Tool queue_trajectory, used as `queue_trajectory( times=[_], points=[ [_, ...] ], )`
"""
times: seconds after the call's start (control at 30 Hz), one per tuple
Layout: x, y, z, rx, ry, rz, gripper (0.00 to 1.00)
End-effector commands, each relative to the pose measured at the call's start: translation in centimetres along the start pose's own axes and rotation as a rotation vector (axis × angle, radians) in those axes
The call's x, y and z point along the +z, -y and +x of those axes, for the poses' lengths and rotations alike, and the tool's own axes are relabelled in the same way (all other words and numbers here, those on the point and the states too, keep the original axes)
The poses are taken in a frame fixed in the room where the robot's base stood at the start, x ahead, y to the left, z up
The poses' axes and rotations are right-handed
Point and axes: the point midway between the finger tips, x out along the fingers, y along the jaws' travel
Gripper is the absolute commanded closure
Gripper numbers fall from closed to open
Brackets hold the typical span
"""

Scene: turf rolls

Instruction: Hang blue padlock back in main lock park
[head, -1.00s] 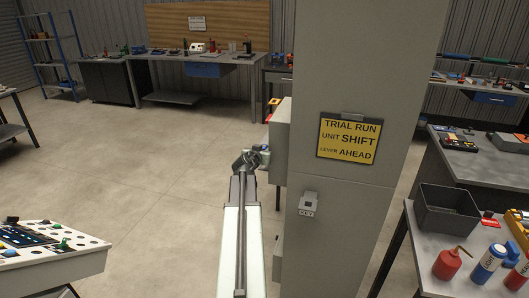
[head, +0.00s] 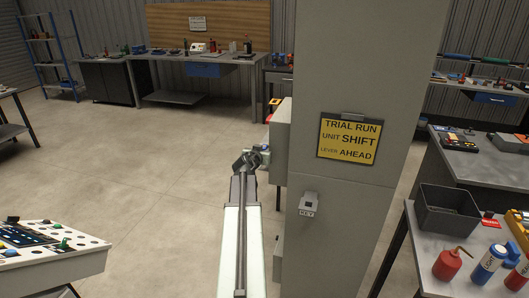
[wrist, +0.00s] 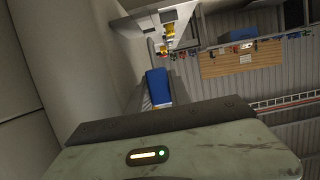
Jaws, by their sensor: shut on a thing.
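My gripper (head: 260,154) is at the end of my outstretched arm, beside the left face of the grey column. In the wrist view it is shut on the blue padlock (wrist: 157,86), whose blue body shows between the dark fingers. I cannot tell for sure whether this is the main lock park. In the head view the padlock is too small and hidden to make out clearly.
The grey column (head: 345,230) stands just right of my arm, with a yellow sign (head: 347,139) and grey boxes (head: 279,140) on its left side. A control desk (head: 45,255) is at lower left; a bench with a dark bin (head: 447,213) is at right. Floor left of my arm is clear.

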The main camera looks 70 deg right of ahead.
Motion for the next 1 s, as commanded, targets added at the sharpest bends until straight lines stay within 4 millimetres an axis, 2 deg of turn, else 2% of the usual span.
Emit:
queue_trajectory(
  times=[1.0],
  points=[
    [2.1, -0.2, 0.7, 0.002, 0.0, 0.001, 1.0]
  ],
)
